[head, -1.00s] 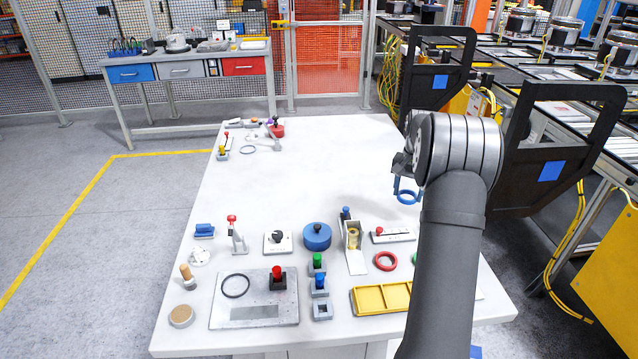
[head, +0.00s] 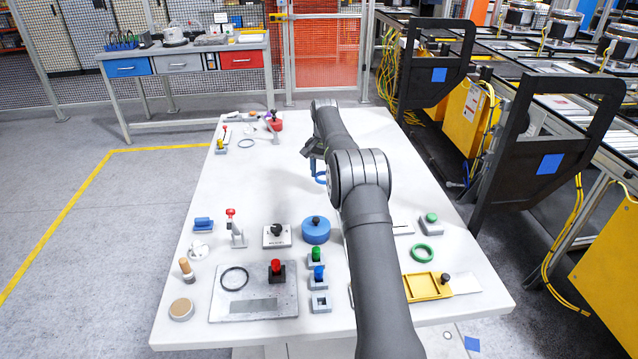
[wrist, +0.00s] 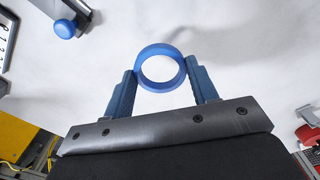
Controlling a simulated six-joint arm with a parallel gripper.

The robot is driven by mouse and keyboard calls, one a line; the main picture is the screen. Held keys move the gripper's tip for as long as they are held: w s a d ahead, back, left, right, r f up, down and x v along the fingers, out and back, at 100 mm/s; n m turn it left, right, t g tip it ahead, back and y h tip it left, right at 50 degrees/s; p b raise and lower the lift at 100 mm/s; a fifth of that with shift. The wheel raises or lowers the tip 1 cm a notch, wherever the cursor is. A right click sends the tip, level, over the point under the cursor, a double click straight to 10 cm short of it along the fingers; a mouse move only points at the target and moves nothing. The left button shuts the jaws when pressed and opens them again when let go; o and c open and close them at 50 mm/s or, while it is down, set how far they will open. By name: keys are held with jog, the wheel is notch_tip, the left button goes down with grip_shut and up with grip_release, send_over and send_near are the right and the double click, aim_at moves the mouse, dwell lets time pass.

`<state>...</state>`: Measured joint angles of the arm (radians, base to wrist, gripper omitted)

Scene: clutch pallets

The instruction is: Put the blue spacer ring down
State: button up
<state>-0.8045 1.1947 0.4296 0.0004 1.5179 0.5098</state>
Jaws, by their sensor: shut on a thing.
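The blue spacer ring (wrist: 161,51) is held between the two blue fingers of my gripper (wrist: 161,78) in the wrist view. The gripper is shut on it. In the head view the ring (head: 320,177) shows only in part, left of my arm's joint, with the white table behind it. My gripper (head: 314,158) is mostly dark and partly hidden by the arm there. The ring appears to be above the white table (head: 250,180), but I cannot tell its exact height.
A blue round part with a black knob (head: 316,230) stands left of my arm. A green ring (head: 422,253) and yellow tray (head: 427,287) are on the right. Red-knobbed items (head: 274,122) stand at the far end. The table's middle left is bare.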

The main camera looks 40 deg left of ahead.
aim_at(319, 191)
jog(key=shift+s+a+f, duration=0.2)
jog(key=shift+a+f, duration=0.4)
jog(key=shift+a, duration=0.25)
jog(key=shift+f, duration=1.9)
jog(key=shift+f, duration=0.15)
jog(key=o, duration=0.9)
jog(key=shift+o, duration=0.2)
notch_tip(319, 191, up, 12)
jog(key=shift+f, duration=0.15)
jog(key=shift+o, duration=0.6)
jog(key=shift+r, duration=0.3)
